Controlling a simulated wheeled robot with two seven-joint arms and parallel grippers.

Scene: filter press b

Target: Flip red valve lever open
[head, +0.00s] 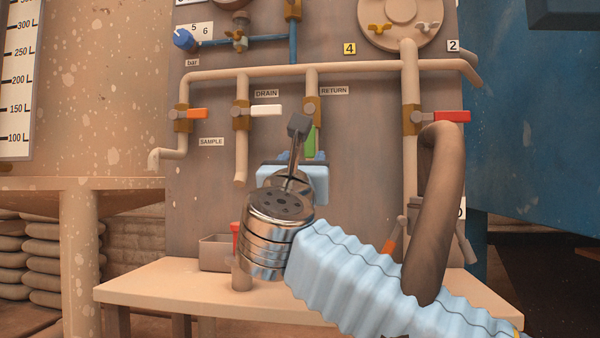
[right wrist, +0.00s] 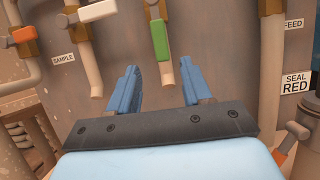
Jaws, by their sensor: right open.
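The red valve lever (head: 452,117) sticks out level to the right from a brass valve body (head: 411,121) on the thick vertical pipe at the right of the panel. It lies across its pipe. My right gripper (head: 293,157) is open and empty in front of the panel, well left of the red lever and a little lower. In the right wrist view its two blue fingers (right wrist: 158,84) stand apart, with a green lever (right wrist: 160,40) hanging between and beyond them. The red valve lever does not show in the right wrist view. My left gripper is out of view.
Orange (head: 197,113) and white (head: 266,110) levers stick out level on neighbouring pipes. A thick brown curved tube (head: 437,190) passes just below the red valve. A bench (head: 150,290) holds a grey bin (head: 213,252) and a red-topped item (head: 235,238).

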